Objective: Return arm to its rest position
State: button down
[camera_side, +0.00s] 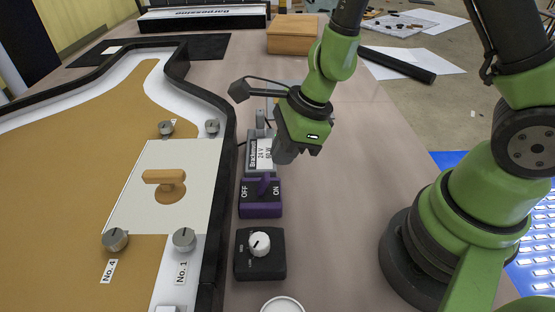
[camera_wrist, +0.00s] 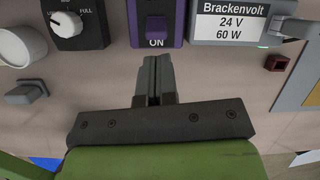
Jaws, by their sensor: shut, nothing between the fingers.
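My gripper (camera_side: 285,152) is shut and empty in the side view.
A black dimmer with a white knob (camera_side: 260,252) and a white round object (camera_side: 283,304) stand nearer the camera. The black-rimmed lightbox (camera_side: 220,140) with a wooden-handled panel (camera_side: 150,205) fills the left. A wooden box (camera_side: 292,35) and black cylinder (camera_side: 398,65) lie behind. The table's right side has free room.

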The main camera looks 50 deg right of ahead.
notch_tip(320, 180, up, 15)
jog(key=s+a+n+t+y, duration=0.2)
jog(key=s+n+t+y, duration=0.1)
jog(key=n, duration=0.8)
jog(key=s+d+r+n+t+h, duration=0.1)
jog(key=s+d+r+n+h, duration=0.2)
jog(key=s+n, duration=0.6)
jog(key=s+d+r, duration=0.1)
jog(key=d+r, duration=0.1)
jog(key=d, duration=0.1)
jog(key=shift+r+n+h, duration=0.35)
jog(key=shift+n+h, duration=0.05)
jog(key=c, duration=1.8)
grip_release()
jog(key=shift+s, duration=0.1)
jog(key=shift+c, duration=0.2)
